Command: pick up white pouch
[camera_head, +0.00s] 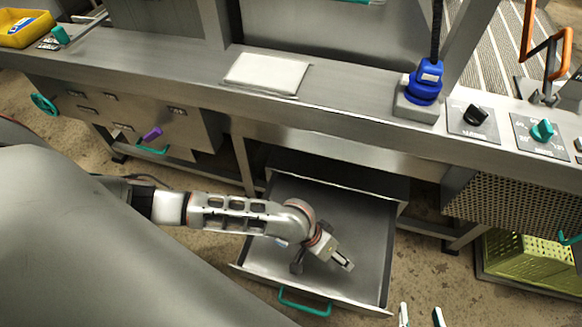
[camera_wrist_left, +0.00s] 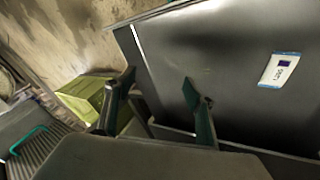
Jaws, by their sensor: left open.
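A small white pouch with blue edges and dark print (camera_wrist_left: 280,70) lies flat in an open metal drawer (camera_wrist_left: 235,60), on the right side of the left wrist view. In the head view only a sliver of it (camera_head: 281,243) shows beside my left arm. My left gripper (camera_head: 322,266) is over the drawer, open and empty. Its two fingers (camera_wrist_left: 160,80) stand apart in the left wrist view, to the left of the pouch and not touching it. My right gripper (camera_head: 420,314) shows only as two separated fingertips at the bottom edge, open, with nothing seen between them.
The drawer's walls and teal handle (camera_head: 304,302) surround the pouch. A steel counter (camera_head: 160,62) runs above, bearing a flat white panel (camera_head: 266,73), a blue connector (camera_head: 425,82) and knobs (camera_head: 542,130). A yellow-green crate (camera_head: 530,258) stands at right.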

